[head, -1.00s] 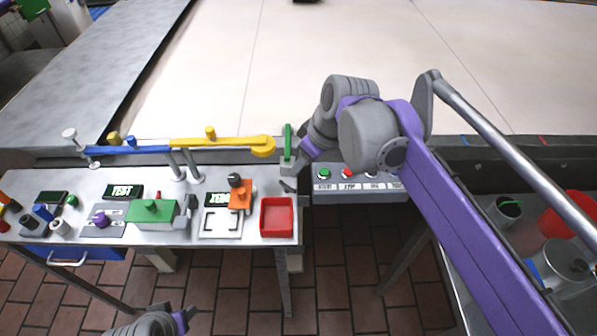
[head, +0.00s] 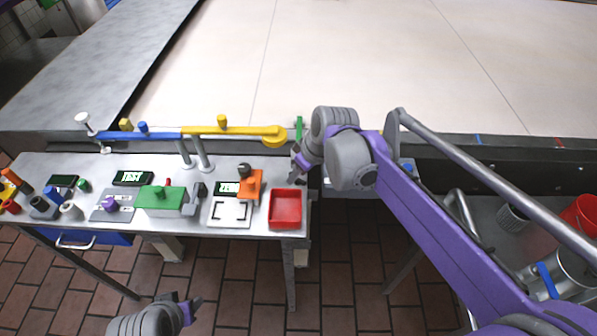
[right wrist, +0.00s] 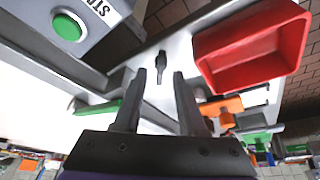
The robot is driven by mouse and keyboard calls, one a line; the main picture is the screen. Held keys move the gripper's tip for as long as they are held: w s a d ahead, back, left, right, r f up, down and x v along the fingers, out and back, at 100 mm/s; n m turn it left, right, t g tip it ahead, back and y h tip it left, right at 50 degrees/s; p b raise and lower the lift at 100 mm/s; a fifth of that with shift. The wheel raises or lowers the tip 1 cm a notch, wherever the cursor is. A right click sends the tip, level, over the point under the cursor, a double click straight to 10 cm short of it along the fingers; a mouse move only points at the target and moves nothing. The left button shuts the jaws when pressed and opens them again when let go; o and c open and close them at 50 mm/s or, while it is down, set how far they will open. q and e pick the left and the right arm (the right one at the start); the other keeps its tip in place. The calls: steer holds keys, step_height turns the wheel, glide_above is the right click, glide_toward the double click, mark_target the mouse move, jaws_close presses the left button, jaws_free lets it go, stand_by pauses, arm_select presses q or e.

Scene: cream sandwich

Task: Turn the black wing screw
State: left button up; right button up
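In the right wrist view the black wing screw (right wrist: 161,64) is a small dark piece standing on the pale table top beside the red tray (right wrist: 255,47). My right gripper (right wrist: 160,76) is open, with its two dark fingers on either side of the screw in this view; I see no contact. In the head view my right gripper (head: 298,161) is at the table's right end, just behind the red tray (head: 286,207), and the screw is not clearly visible there. My left gripper (head: 186,301) is low in front of the table, empty, with its fingers apart.
A control box with a green button (right wrist: 67,27) stands beside the table's right end. A red container (head: 583,214) is far right.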

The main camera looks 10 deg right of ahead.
steer(key=shift+c, duration=0.3)
jaws_close()
steer(key=m+h, duration=0.1)
steer(key=m, duration=0.1)
steer(key=m+h+p, duration=0.1)
steer(key=m, duration=0.2)
steer(key=shift+a+r+t, duration=0.1)
steer(key=shift+t, duration=0.3)
steer(key=shift+m+h+p, duration=0.65)
steer(key=shift+m+h, duration=0.25)
steer(key=shift+m, duration=1.6)
